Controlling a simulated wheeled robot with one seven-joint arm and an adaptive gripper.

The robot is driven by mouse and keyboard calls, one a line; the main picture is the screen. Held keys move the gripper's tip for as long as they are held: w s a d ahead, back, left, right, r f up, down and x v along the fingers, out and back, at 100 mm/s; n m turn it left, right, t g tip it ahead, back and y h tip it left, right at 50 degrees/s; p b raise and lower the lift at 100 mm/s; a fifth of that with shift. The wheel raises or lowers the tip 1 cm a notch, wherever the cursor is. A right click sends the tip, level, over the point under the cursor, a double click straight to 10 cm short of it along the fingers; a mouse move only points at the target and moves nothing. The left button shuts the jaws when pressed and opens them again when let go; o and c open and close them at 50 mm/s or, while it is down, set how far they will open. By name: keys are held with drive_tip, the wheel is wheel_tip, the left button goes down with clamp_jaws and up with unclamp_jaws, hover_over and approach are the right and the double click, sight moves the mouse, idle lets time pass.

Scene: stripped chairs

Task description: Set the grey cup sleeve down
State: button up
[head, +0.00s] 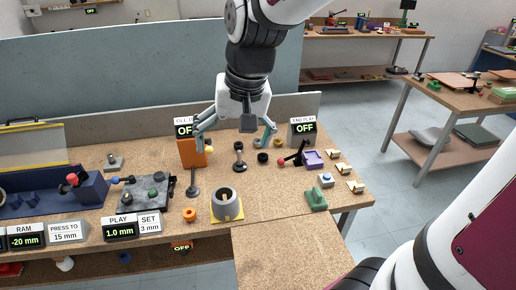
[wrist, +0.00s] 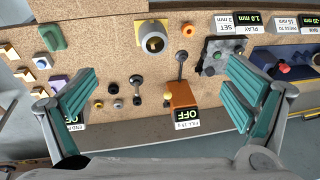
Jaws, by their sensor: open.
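The grey cup sleeve (head: 226,205) looks like a short, thick-walled grey cylinder. It stands upright on a yellow square (head: 236,217) near the front of the cork-topped bench. In the wrist view the sleeve (wrist: 152,43) is at the top middle, with the yellow square (wrist: 139,27) around it. My gripper (head: 232,138) is wide open and empty, above the back part of the bench. It is apart from the sleeve, which is nearer the front. In the wrist view my fingers (wrist: 163,68) are spread at left and right.
An orange box (head: 192,153) with a lever stands left of my gripper. Small knobs and posts (head: 239,160) stand below it. A purple block (head: 312,160) and green block (head: 316,200) are at right. A grey panel with levers (head: 143,190) lies left of the sleeve.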

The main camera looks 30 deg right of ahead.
drive_tip(key=s+r+n+t+h, duration=0.1)
drive_tip(key=s+r+n+t, duration=0.1)
drive_tip(key=s, duration=1.2)
drive_tip(key=shift+d+r+n+t, duration=0.3)
drive_tip(key=shift+d+r+n, duration=0.15)
drive_tip(key=shift+r+n, duration=0.65)
drive_tip(key=shift+r, duration=0.2)
